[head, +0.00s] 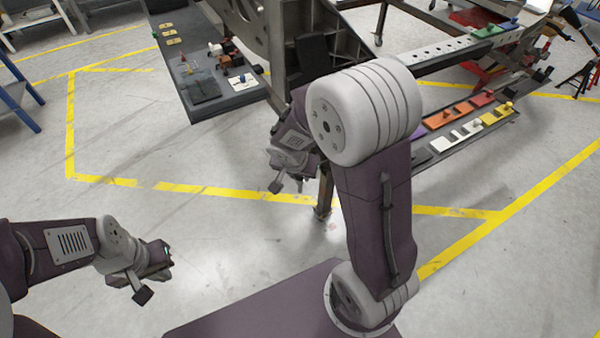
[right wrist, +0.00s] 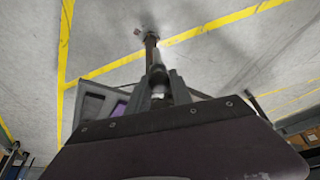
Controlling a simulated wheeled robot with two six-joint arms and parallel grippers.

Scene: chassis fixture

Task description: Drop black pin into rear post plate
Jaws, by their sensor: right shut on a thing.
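My right gripper (head: 287,187) hangs beside the fixture, in front of a dark leg, its tips small and partly hidden in the head view. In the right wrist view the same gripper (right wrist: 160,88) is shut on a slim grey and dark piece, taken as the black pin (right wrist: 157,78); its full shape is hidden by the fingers. My left gripper (head: 150,280) is at the lower left, over bare floor and apart from the fixture; its jaw opening is unclear. I cannot tell which plate is the rear post plate.
A dark tray (head: 222,112) with small parts stands at the back left. A rail (head: 440,57) with holes runs to the upper right, above a low shelf of coloured plates (head: 475,105). The fixture's leg (head: 325,190) stands near my right gripper.

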